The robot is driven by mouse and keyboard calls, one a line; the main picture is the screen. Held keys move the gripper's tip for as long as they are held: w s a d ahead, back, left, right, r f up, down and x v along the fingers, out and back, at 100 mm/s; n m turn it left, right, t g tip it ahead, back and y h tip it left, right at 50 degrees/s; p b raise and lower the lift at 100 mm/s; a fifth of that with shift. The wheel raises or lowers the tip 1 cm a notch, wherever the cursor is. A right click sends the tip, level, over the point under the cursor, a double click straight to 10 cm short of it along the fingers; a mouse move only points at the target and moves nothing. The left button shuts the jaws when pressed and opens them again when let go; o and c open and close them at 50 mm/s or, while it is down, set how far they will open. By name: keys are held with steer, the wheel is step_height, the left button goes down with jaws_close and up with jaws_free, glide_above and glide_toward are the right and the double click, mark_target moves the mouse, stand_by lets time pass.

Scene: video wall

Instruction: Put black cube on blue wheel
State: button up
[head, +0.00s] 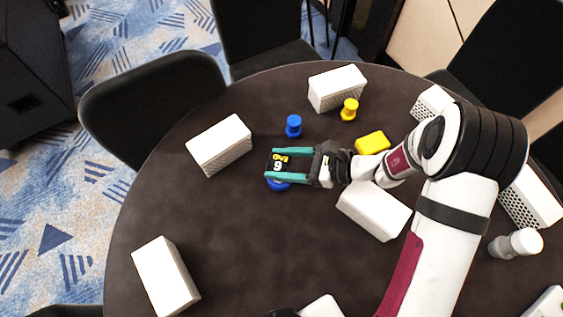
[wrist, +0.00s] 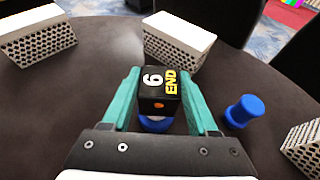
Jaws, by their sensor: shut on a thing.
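The black cube (head: 280,164) has a white digit and yellow lettering on it. My gripper (head: 280,165) is shut on it, with a teal finger on either side. In the wrist view the cube (wrist: 160,90) sits between the fingertips (wrist: 162,92). The blue wheel (head: 279,186) shows only in part, under and beside the cube and the lower finger. In the wrist view a part of the blue wheel (wrist: 156,125) shows just below the cube. I cannot tell whether the cube touches the wheel.
A blue peg-like piece (head: 293,126) stands close by, with a yellow one (head: 349,109) to its right. A yellow block (head: 372,142) lies near my wrist. Several white perforated boxes, one at the left (head: 219,145), stand around the dark round table (head: 230,250). The front middle is clear.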

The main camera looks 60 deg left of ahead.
steer(key=shift+f, duration=1.1)
steer(key=shift+f, duration=0.1)
steer(key=o, duration=1.4)
